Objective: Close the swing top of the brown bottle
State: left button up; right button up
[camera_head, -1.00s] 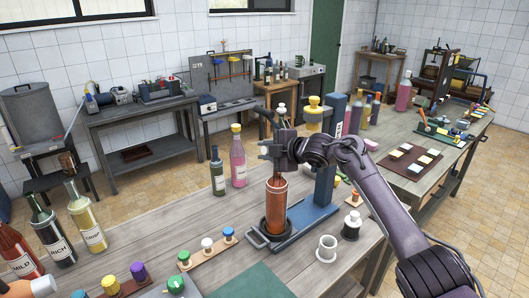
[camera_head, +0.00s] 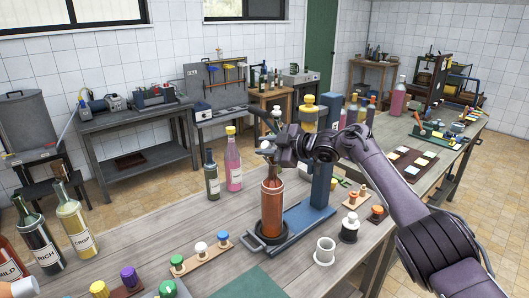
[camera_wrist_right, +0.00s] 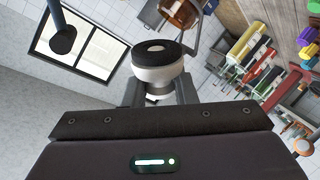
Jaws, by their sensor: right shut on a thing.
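The brown bottle (camera_head: 272,212) stands upright in the round holder of a blue bench stand (camera_head: 318,205). My right gripper (camera_head: 268,148) is just above the bottle's neck, reaching in from the right; it hides the bottle's mouth. In the wrist view, its jaws are shut on the white swing-top stopper (camera_wrist_right: 157,73), which has a dark ring on its face. A bent wire piece (camera_wrist_right: 193,35) shows beside the stopper. Whether the stopper touches the bottle's mouth cannot be told.
A green bottle (camera_head: 212,178) and a pink bottle (camera_head: 234,163) stand behind left. A wooden strip with coloured stoppers (camera_head: 200,258) lies in front left. A white cup (camera_head: 325,250) and a black-and-white stopper (camera_head: 349,228) stand right. Labelled bottles (camera_head: 75,228) stand far left.

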aim_at(274, 147)
jog(key=shift+w+d+f+m+y+b, duration=0.2)
jog(key=shift+m+y+b, duration=0.1)
jog(key=shift+m+b, duration=0.3)
jog(key=shift+w+d+f+m+y+b, duration=0.1)
jog(key=shift+d+m+y+b, duration=0.15)
jog(key=shift+m+b, duration=0.35)
jog(key=shift+w+d+f+m+y+b, duration=0.2)
jog(key=shift+m+y+b, duration=0.15)
jog(key=shift+m+b, duration=0.2)
jog(key=shift+w+d+f+m+y+b, duration=0.15)
jog(key=shift+m+y+b, duration=0.15)
jog(key=shift+m+b, duration=0.25)
jog(key=shift+w+d+f+m+y+b, duration=0.15)
jog(key=shift+m+y+b, duration=0.1)
jog(key=shift+m+b, duration=0.4)
jog(key=shift+d+m+y+b, duration=0.15)
jog(key=shift+m+y+b, duration=0.1)
jog(key=shift+m+b, duration=0.4)
jog(key=o, duration=1)
